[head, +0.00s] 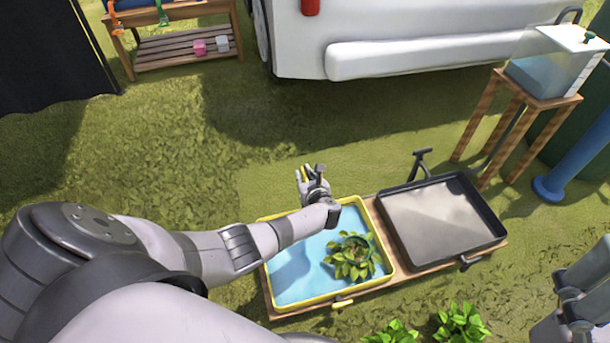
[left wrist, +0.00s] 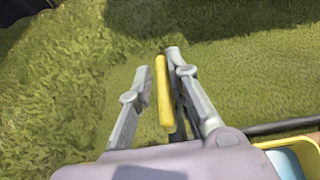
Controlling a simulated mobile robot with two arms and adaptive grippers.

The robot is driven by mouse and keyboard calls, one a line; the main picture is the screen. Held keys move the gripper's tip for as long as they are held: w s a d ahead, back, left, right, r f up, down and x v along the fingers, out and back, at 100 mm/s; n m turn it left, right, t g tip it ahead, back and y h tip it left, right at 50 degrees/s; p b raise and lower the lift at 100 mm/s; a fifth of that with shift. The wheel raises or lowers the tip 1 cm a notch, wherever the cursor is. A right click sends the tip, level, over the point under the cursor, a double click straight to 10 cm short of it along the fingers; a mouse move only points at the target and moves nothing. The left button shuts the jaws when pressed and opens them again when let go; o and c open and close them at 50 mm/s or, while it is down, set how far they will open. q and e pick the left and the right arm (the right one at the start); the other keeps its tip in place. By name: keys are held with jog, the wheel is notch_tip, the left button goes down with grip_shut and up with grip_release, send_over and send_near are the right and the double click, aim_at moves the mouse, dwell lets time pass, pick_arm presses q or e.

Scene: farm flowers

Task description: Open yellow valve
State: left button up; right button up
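The yellow valve handle is a thin yellow bar (left wrist: 163,92) in the left wrist view. It lies between the two fingers of my left gripper (left wrist: 156,82), close to the right finger, with a small gap to the left one. In the head view the left gripper (head: 309,174) is at the back edge of the yellow-rimmed tray (head: 379,238), and a bit of the yellow handle (head: 303,171) shows among its fingers. The valve's base is hidden by my gripper. My right gripper (head: 574,312) is at the lower right; its fingers are partly cut off.
The yellow tray holds blue water and a leafy plant (head: 352,258). Beside it on the wooden stand is a black tray (head: 492,215) with a black valve (head: 421,163) behind it. A water tank (head: 545,75) stands on a wooden stool at the right.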

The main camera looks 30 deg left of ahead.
pick_arm(q)
jog(key=shift+o, duration=1.3)
jog(key=shift+d, duration=0.1)
jog(key=shift+d, duration=0.1)
jog(key=v, duration=1.1)
jog(key=shift+s+d+r, duration=0.2)
jog(key=shift+s+d, duration=0.05)
jog(key=shift+s, duration=0.05)
